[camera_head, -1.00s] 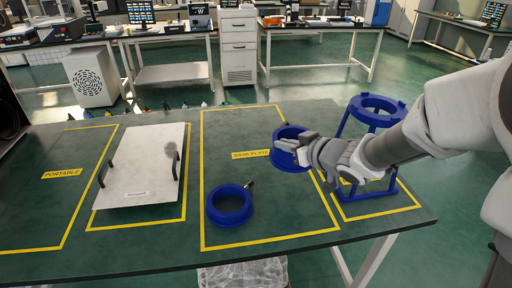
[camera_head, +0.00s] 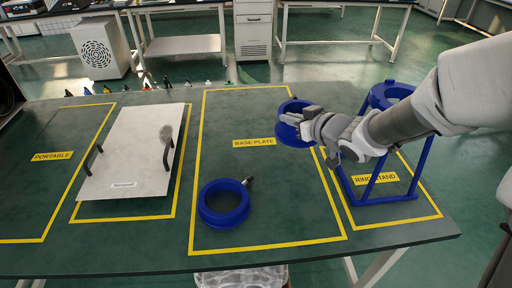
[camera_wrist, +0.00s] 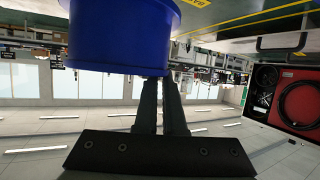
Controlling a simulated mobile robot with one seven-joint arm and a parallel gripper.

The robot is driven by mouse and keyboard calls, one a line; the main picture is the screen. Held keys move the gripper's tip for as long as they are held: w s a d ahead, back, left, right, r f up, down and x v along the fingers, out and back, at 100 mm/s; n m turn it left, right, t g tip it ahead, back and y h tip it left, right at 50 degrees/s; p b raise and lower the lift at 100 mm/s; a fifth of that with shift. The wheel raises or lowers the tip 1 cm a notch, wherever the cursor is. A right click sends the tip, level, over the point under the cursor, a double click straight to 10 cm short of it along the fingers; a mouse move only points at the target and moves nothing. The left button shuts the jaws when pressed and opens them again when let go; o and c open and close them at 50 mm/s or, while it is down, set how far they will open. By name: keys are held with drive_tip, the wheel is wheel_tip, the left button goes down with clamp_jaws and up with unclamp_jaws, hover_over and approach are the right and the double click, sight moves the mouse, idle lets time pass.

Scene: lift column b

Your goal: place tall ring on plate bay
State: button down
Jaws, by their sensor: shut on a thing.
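My gripper (camera_head: 298,119) is shut on a blue ring (camera_head: 290,135), the tall ring as far as I can tell. It holds the ring over the far right part of the yellow-outlined bay (camera_head: 222,110) labelled BASE PLATE. In the wrist view the gripper's dark fingers (camera_wrist: 160,105) meet the lower edge of the ring (camera_wrist: 118,35), and the view is upside down. The head view does not clearly show the gap between ring and table. A second, lower-looking blue ring (camera_head: 222,219) lies flat at the near left of this bay, with a small dark-and-light fitting on its side.
A blue stand (camera_head: 378,196) is in the RING STAND bay at right, partly behind my arm. A pale plate (camera_head: 130,150) with two dark handles lies in the bay to the left. Small bottles line the far edge. The base plate bay's middle is clear.

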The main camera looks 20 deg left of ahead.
drive_tip(key=s+a+f+b, duration=0.1)
drive_tip(key=a+f+b, duration=0.1)
drive_tip(key=f, duration=0.1)
drive_tip(key=s+a+f+b, duration=0.1)
drive_tip(key=a+f+b, duration=0.1)
drive_tip(key=a+f, duration=0.1)
drive_tip(key=s+a+f+b, duration=0.1)
drive_tip(key=a+f+b, duration=0.1)
drive_tip(key=a+f, duration=0.1)
drive_tip(key=shift+s+f, duration=0.2)
drive_tip(key=shift+s, duration=0.15)
drive_tip(key=shift+d+r, duration=0.1)
drive_tip(key=shift+r, duration=0.05)
drive_tip(key=c, duration=1.5)
unclamp_jaws()
drive_tip(key=shift+f, duration=0.25)
drive_tip(key=o, duration=0.5)
drive_tip(key=shift+r, duration=0.15)
